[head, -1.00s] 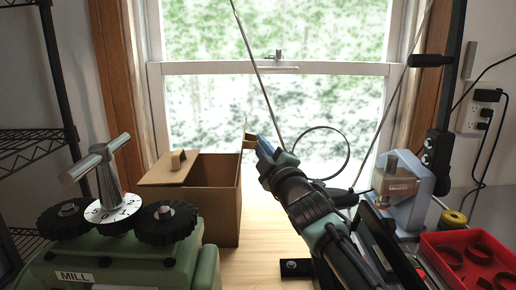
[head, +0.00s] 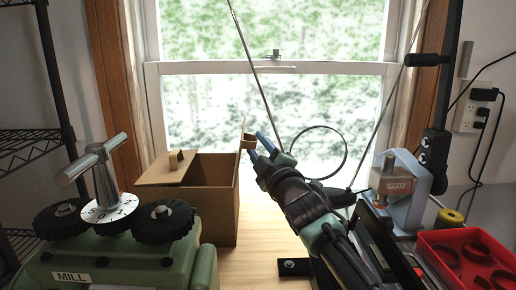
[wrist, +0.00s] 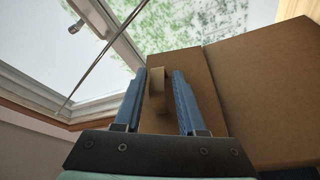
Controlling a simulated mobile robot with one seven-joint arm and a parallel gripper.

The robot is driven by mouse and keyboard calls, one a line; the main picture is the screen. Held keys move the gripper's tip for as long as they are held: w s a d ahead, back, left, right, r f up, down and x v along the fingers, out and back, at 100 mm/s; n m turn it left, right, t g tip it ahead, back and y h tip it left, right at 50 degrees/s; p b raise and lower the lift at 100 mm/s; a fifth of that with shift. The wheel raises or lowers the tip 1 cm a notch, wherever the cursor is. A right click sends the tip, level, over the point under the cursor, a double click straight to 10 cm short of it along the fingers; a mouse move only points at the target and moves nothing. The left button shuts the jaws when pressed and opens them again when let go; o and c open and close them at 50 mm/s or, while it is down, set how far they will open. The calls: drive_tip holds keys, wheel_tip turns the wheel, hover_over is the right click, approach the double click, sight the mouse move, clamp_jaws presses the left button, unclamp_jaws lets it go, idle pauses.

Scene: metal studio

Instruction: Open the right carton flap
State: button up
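The brown cardboard carton (head: 212,215) stands on the wooden table below the window. Its right flap (head: 242,132) stands up, seen nearly edge-on, with a small tab (head: 248,142) on its right-hand face. My gripper (head: 264,142) is just right of this tab, its blue fingers parted. In the wrist view, the tab (wrist: 157,80) shows beyond and between the open fingers (wrist: 160,80), nearer the left one, and the flap (wrist: 190,60) lies behind them. I see no finger closed on the tab. The left flap (head: 160,172) lies over part of the opening, with its own tab on top.
A green milling machine (head: 120,262) with black knobs stands front left. A red tray (head: 440,240) of dark rings and a grey-blue device (head: 410,190) are at right. Thin rods and a cable loop (head: 345,155) are close behind my gripper. Bare table (head: 262,240) lies right of the carton.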

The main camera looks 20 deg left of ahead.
drive_tip(key=shift+o, duration=1.3)
wheel_tip(320, 180, up, 9)
drive_tip(key=p, duration=0.1)
drive_tip(key=shift+w+f, duration=0.15)
drive_tip(key=shift+w, duration=0.05)
drive_tip(key=shift+w+r, duration=0.1)
drive_tip(key=shift+r, duration=0.7)
drive_tip(key=shift+d, duration=0.1)
drive_tip(key=shift+g+h, duration=0.3)
drive_tip(key=f, duration=0.4)
drive_tip(key=shift+a+f, duration=0.3)
drive_tip(key=shift+a, duration=0.1)
drive_tip(key=shift+c, duration=1.3)
drive_tip(key=shift+s+d+f, duration=0.2)
drive_tip(key=shift+s+f, duration=0.15)
drive_tip(key=shift+v, duration=1.55)
approach(256, 142)
drive_tip(key=shift+s+d+r, duration=0.7)
drive_tip(key=shift+s+r, duration=0.1)
drive_tip(key=shift+s, duration=0.25)
drive_tip(key=shift+s+d+r, duration=0.7)
drive_tip(key=shift+s+r, duration=0.1)
drive_tip(key=shift+s, duration=0.2)
